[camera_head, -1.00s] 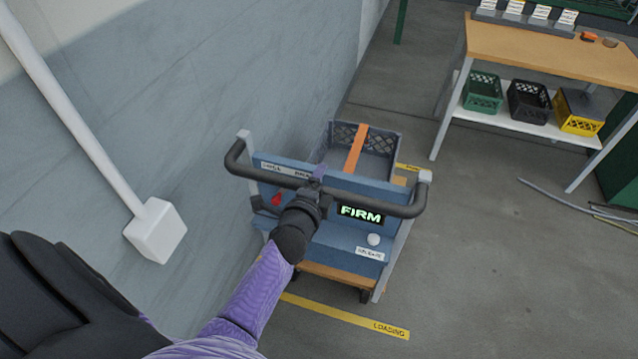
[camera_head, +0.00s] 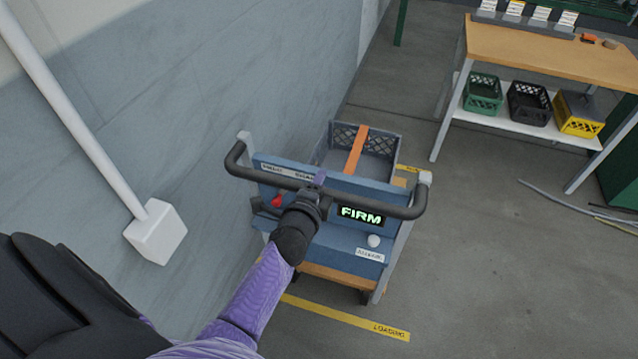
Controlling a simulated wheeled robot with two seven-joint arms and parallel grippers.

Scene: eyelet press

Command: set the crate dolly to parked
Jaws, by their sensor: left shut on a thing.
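The crate dolly (camera_head: 335,262) stands beside the grey wall, with a blue panel and a black push handle (camera_head: 404,212) across its top. My left gripper (camera_head: 316,186) is shut on the middle of the handle bar; its fingers hide that part. A grey crate (camera_head: 376,158) with an orange strap sits on the dolly's far end. My right gripper is not in view.
Loose rods lie on the right floor. Floor right of the dolly is clear.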

